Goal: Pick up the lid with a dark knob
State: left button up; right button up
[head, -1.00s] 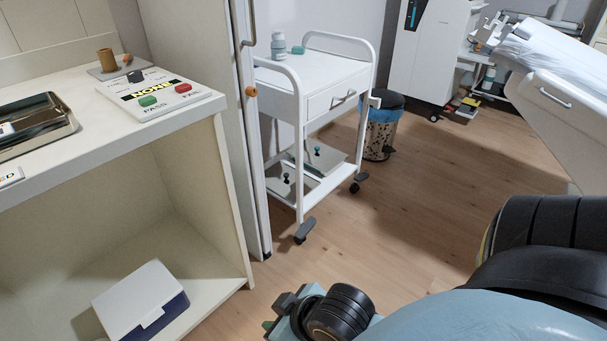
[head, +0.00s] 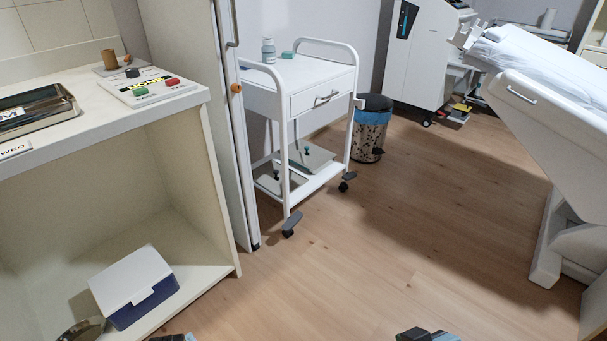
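Two flat pale grey lids lie on the lower shelf of the white trolley. The front left lid (head: 281,183) has a small upright knob that looks dark. The back right lid (head: 318,158) has a small knob that looks dark green. Trolley posts partly cover both. Parts of my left arm's end (head: 175,338) and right arm's end (head: 428,335) just show at the bottom edge, far from the lids. Their fingers cannot be made out, and nothing held is visible.
The white trolley (head: 322,101) stands beyond the counter (head: 100,127) and a tall cabinet edge. A blue and white box (head: 133,290) and a round metal item (head: 82,330) are low left. A bin (head: 370,130) stands behind the trolley. The middle floor is clear.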

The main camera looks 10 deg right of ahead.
aim_at(268, 176)
jog(key=z, duration=0.9)
jog(key=i, duration=1.8)
jog(key=u, duration=0.25)
jog(key=i, duration=1.55)
jog(key=u, duration=0.9)
